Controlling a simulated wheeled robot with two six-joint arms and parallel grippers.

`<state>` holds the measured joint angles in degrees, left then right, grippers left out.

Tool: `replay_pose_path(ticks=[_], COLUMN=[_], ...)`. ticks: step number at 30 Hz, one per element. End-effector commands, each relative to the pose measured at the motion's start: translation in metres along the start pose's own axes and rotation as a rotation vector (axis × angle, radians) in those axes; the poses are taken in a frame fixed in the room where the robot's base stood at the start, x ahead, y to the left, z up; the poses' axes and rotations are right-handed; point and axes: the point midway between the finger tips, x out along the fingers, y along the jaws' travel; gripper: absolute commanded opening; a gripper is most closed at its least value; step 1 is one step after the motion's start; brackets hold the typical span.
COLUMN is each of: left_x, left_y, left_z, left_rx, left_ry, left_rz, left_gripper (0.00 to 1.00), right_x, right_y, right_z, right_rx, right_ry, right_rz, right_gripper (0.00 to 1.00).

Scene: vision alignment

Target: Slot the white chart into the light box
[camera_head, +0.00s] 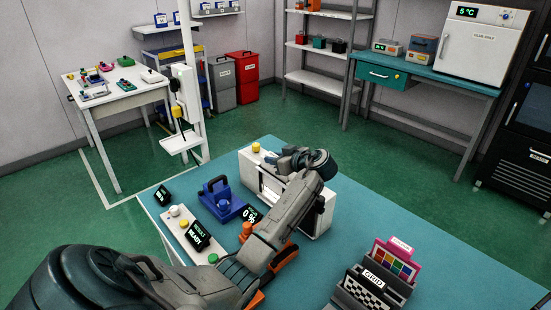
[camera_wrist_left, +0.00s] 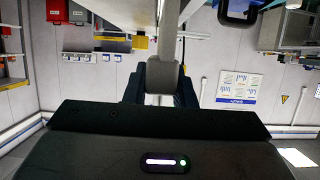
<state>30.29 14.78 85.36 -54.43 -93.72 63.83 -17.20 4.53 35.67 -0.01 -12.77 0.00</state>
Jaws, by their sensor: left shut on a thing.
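The light box (camera_head: 316,222) is a white box with an open front, standing on the teal table. My left arm crosses in front of it and hides much of it. My left gripper (camera_head: 284,163) is at the top of the light box, its fingertips small and hard to make out. In the left wrist view the left gripper (camera_wrist_left: 160,85) is shut on a grey grip piece, with a pale panel (camera_wrist_left: 168,22) seen nearly edge-on beyond it. This looks like the white chart; whether it touches the box cannot be told. My right gripper is not in view.
A dark rack (camera_head: 362,293) holds a grid chart and a pink-framed colour chart (camera_head: 395,262) at the front right. A blue fixture (camera_head: 221,203) and small displays, including a READY one (camera_head: 198,236), stand left of the box. The table's right side (camera_head: 420,215) is clear.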

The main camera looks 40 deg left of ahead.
Motion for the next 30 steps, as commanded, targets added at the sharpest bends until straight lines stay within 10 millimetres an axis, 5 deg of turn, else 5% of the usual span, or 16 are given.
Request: replay_pose_path(ticks=[11,12,16,25,30], left_x=[0.004,0.004,0.003,0.003,-0.005], left_y=[0.000,0.000,0.000,0.000,0.000], left_z=[0.010,0.010,0.009,0.008,-0.012], left_rx=[0.000,0.000,0.000,0.000,-0.003], left_ry=[0.000,0.000,0.000,0.000,0.001], left_rz=[0.000,0.000,0.000,0.000,0.001], left_gripper=[0.00,0.25,0.49,0.49,0.49], right_x=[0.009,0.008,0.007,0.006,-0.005], right_y=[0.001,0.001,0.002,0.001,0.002], right_z=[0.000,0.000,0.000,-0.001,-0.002], right_rx=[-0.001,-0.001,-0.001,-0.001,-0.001], right_ry=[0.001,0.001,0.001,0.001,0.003], right_rz=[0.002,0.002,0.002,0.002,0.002], right_gripper=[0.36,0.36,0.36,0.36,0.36])
